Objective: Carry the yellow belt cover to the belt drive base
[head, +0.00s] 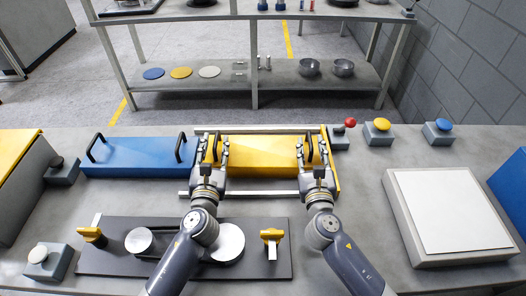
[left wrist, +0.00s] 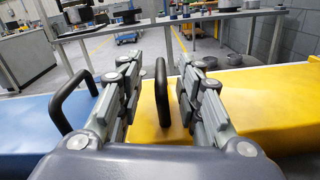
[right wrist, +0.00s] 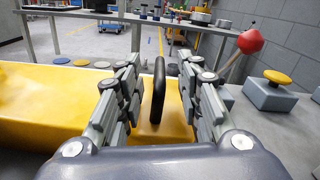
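The yellow belt cover (head: 262,152) lies flat between metal rails at the back middle of the table, with a black handle near each end. My left gripper (head: 216,145) is at its left end; in the left wrist view its open fingers (left wrist: 157,70) stand either side of the left handle (left wrist: 161,95), with gaps. My right gripper (head: 312,145) is at the right end; in the right wrist view its open fingers (right wrist: 159,65) stand either side of the right handle (right wrist: 158,92), also with gaps. The belt drive base (head: 185,268) is a dark plate with pulleys in front, partly hidden by my left arm.
A blue cover (head: 138,158) with black handles lies directly left of the yellow one. Yellow clamps (head: 270,237) stand on the base plate. Button boxes (head: 378,131) line the back right, one with a red ball knob (head: 350,122). A pale raised panel (head: 450,210) is at the right.

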